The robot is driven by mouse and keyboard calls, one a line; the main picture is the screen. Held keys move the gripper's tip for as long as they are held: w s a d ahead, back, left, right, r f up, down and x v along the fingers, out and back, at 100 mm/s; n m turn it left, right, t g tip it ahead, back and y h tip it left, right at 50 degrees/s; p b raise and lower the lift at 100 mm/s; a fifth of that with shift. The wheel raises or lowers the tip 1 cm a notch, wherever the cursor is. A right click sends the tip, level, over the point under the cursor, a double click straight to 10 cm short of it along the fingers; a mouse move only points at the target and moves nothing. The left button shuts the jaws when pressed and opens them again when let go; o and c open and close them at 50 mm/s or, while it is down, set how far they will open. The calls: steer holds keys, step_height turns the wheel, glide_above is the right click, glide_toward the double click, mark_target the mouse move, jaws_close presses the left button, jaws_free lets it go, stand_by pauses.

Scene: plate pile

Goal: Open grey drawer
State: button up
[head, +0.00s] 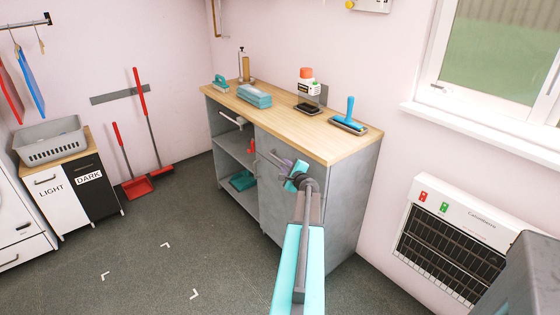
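A grey cabinet (343,215) with a wooden top stands against the back wall. The drawer looks shut. Below it are open shelves, and a grey door (272,195) with its own handle is to the right.
A teal box (254,96), a black-and-white item (308,108) and a blue-handled tool (349,117) stand on the top. A laundry cabinet with a grey basket (52,143) is at left. A heater (455,250) is at right. The floor (180,240) front left is clear.

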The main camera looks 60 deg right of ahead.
mark_target(282, 161)
steer(key=shift+p+x, duration=0.55)
steer(key=shift+x, duration=2.75)
jaws_close()
